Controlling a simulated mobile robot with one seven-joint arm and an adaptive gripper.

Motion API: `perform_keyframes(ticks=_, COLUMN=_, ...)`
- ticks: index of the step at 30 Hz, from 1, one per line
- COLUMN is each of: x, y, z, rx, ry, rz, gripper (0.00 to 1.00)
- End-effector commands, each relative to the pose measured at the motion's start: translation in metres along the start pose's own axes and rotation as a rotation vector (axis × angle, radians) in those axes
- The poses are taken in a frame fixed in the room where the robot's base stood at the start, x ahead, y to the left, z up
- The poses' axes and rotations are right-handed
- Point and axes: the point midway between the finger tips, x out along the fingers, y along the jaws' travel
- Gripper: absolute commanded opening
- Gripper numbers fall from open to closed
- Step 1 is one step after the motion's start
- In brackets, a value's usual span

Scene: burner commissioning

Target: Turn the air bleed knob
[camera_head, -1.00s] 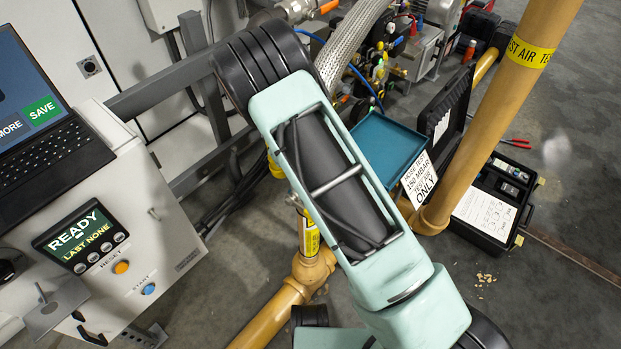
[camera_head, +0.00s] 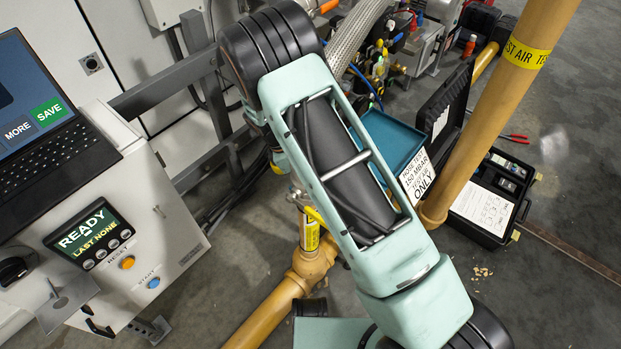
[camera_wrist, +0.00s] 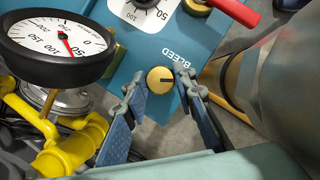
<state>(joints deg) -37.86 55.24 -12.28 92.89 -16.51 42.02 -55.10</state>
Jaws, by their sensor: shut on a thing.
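The air bleed knob (camera_wrist: 160,80) is a round yellow knob with a dark line pointing right. It sits on a blue panel (camera_wrist: 135,66) beside the upside-down word BLEED in the wrist view. My gripper (camera_wrist: 160,77) is shut on the knob, one finger on each side of it. In the head view my own arm covers the gripper, and the knob cannot be seen there.
A pressure gauge (camera_wrist: 62,46) over yellow pipework stands left of my fingers. A second dial (camera_wrist: 140,12) and a red handle (camera_wrist: 237,12) lie above. In the head view, a console screen (camera_head: 88,235) reads READY, LAST NONE; a yellow pipe (camera_head: 490,115) stands right of my arm.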

Motion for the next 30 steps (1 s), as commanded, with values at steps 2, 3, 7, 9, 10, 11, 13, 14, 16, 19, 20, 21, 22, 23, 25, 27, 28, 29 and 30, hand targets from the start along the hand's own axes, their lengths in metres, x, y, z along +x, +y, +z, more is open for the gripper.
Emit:
perform_keyframes(ticks=2, x=-0.001, y=0.001, z=-0.001, rx=0.0, ry=0.002, rz=0.002, gripper=0.01)
perform_keyframes(ticks=3, x=-0.001, y=0.001, z=-0.001, rx=0.0, ry=0.002, rz=0.002, gripper=0.01)
perform_keyframes(ticks=7, x=-0.001, y=0.001, z=-0.001, rx=0.0, ry=0.001, rz=0.001, gripper=0.32)
perform_keyframes(ticks=9, x=-0.001, y=0.0, z=-0.001, rx=0.001, ry=0.001, rz=0.001, gripper=0.32)
perform_keyframes(ticks=10, x=-0.001, y=0.0, z=-0.001, rx=0.001, ry=0.001, rz=0.001, gripper=0.32)
perform_keyframes(ticks=11, x=-0.001, y=0.0, z=-0.001, rx=0.001, ry=0.001, rz=0.001, gripper=0.32)
perform_keyframes(ticks=13, x=-0.001, y=0.0, z=-0.001, rx=0.001, ry=0.001, rz=0.001, gripper=0.32)
perform_keyframes(ticks=14, x=-0.001, y=0.0, z=0.0, rx=0.001, ry=0.001, rz=0.001, gripper=0.32)
perform_keyframes(ticks=16, x=-0.005, y=0.001, z=-0.001, rx=0.001, ry=0.002, rz=0.002, gripper=0.32)
perform_keyframes(ticks=19, x=-0.017, y=0.001, z=-0.001, rx=0.001, ry=0.003, rz=0.003, gripper=0.32)
perform_keyframes(ticks=20, x=-0.023, y=0.001, z=-0.001, rx=0.001, ry=0.003, rz=0.003, gripper=0.32)
perform_keyframes(ticks=21, x=-0.031, y=0.001, z=-0.001, rx=0.001, ry=0.004, rz=0.005, gripper=0.32)
perform_keyframes(ticks=22, x=-0.037, y=0.001, z=-0.001, rx=0.0, ry=0.004, rz=0.004, gripper=0.32)
perform_keyframes(ticks=23, x=-0.044, y=0.002, z=-0.001, rx=0.001, ry=0.005, rz=0.005, gripper=0.32)
perform_keyframes(ticks=25, x=-0.059, y=0.002, z=-0.001, rx=0.001, ry=0.004, rz=0.006, gripper=0.32)
perform_keyframes(ticks=27, x=-0.074, y=0.002, z=-0.001, rx=0.001, ry=0.004, rz=0.006, gripper=0.32)
perform_keyframes(ticks=28, x=-0.081, y=0.002, z=-0.001, rx=0.001, ry=0.004, rz=0.006, gripper=0.32)
perform_keyframes(ticks=29, x=-0.086, y=0.002, z=-0.001, rx=0.001, ry=0.004, rz=0.005, gripper=0.32)
perform_keyframes(ticks=30, x=-0.093, y=0.001, z=-0.001, rx=0.001, ry=0.003, rz=0.004, gripper=0.32)
